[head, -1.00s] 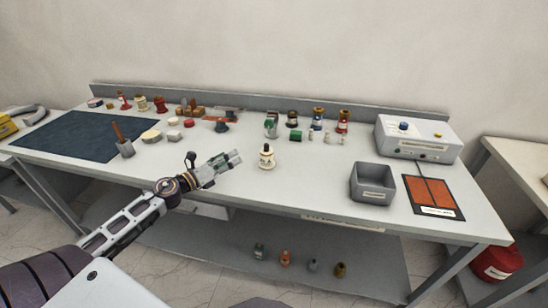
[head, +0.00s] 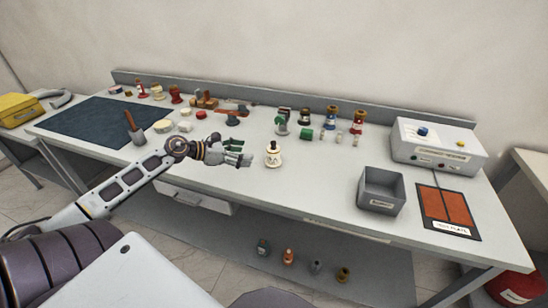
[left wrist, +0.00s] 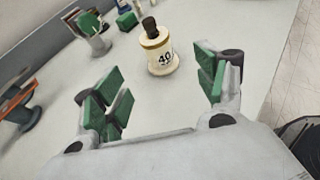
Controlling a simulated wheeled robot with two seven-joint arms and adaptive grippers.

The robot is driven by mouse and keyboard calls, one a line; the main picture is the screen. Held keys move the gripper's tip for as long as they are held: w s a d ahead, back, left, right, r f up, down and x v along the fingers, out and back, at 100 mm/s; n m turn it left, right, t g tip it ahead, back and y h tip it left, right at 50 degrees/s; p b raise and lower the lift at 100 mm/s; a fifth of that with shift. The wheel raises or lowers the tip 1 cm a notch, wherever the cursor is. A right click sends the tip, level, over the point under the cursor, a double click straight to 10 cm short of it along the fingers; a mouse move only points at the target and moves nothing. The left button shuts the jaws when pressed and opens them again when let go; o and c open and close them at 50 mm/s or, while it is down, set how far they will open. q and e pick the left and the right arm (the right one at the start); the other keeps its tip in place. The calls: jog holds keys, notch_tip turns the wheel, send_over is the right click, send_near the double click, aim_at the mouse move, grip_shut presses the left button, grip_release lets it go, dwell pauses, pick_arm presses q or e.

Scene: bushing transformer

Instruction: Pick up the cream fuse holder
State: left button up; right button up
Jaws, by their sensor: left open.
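The cream fuse holder (head: 273,155) stands upright on the workbench, with a dark knob on top. In the left wrist view the cream fuse holder (left wrist: 160,52) shows a label reading "40" and lies ahead of the fingers. My left gripper (head: 243,153) is open just left of it in the head view, pointing toward it. In the left wrist view the green-padded fingers of my left gripper (left wrist: 160,90) are spread wide, with nothing between them. The gap to the holder is small. My right gripper is not in view.
A grey bin (head: 381,190) and an orange-panelled mat (head: 447,211) are to the right, before a control box (head: 437,145). Several bushings and a green block (head: 305,134) stand behind the holder. A dark mat (head: 105,122) covers the left. Bench space between holder and bin is clear.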

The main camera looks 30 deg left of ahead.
aim_at(268, 154)
pick_arm(q)
jog(key=shift+x, duration=2)
jog(key=shift+w+d+f, duration=0.2)
jog(key=shift+w+d, duration=0.15)
jog(key=shift+w, duration=0.25)
jog(key=shift+w+d+f, duration=0.25)
jog(key=shift+w+d, duration=0.05)
jog(key=shift+w, duration=0.2)
jog(key=shift+w+d+f, duration=0.15)
jog(key=shift+w+d, duration=0.05)
jog(key=shift+w, duration=0.1)
jog(key=shift+w+d+f, duration=0.25)
jog(key=shift+w, duration=0.2)
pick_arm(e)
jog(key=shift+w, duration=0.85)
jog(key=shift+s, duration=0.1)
